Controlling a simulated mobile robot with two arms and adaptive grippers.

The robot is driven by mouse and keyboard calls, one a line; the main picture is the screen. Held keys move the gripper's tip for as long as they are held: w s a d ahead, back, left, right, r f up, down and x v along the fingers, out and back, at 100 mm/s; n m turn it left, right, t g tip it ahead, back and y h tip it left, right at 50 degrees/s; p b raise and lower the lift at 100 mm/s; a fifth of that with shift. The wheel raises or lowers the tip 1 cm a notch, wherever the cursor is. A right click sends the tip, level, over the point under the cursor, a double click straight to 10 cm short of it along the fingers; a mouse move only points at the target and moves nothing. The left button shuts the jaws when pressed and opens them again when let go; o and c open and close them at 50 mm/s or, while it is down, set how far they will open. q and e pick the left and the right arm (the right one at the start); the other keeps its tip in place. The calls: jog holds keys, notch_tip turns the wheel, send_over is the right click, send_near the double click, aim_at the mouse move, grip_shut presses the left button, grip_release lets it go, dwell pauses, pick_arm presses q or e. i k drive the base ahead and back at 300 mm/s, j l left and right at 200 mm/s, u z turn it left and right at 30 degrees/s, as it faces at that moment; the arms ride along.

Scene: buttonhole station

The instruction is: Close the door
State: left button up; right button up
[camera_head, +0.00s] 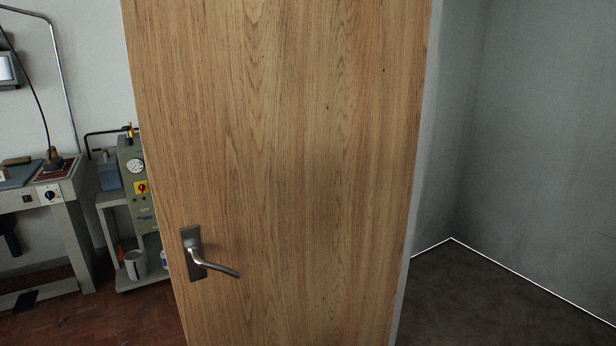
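A wooden door (290,130) with vertical grain stands open in the middle of the head view, close in front of me. Its metal lever handle (215,266) sits on a dark plate near the door's left edge, low in the view. The door's right edge meets a light grey frame or wall edge (425,150). The door's bottom is out of view. Neither of my grippers is in view, and nothing touches the handle.
Left of the door are a work table (50,195) with an iron on it and a grey machine (140,185) with a gauge on a cart. A white mug (135,264) stands on its lower shelf. Right of the door, dark floor (490,300) lies bare before grey walls (550,130).

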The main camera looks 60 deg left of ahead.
aim_at(279, 137)
jog(key=k+j, duration=0.15)
jog(key=j, duration=0.45)
jog(key=k+j+z, duration=0.1)
jog(key=j, duration=0.5)
jog(key=k+j, duration=0.15)
jog(key=j, duration=0.4)
jog(key=k+j+z, duration=0.1)
jog(key=j, duration=0.5)
jog(key=k+j, duration=0.25)
jog(key=j, duration=0.3)
jog(key=k+j+z, duration=0.1)
jog(key=j, duration=0.45)
jog(key=k+j, duration=0.25)
jog(key=j, duration=0.3)
jog(key=k+j+z, duration=0.1)
jog(key=j, duration=0.45)
jog(key=k, duration=0.1)
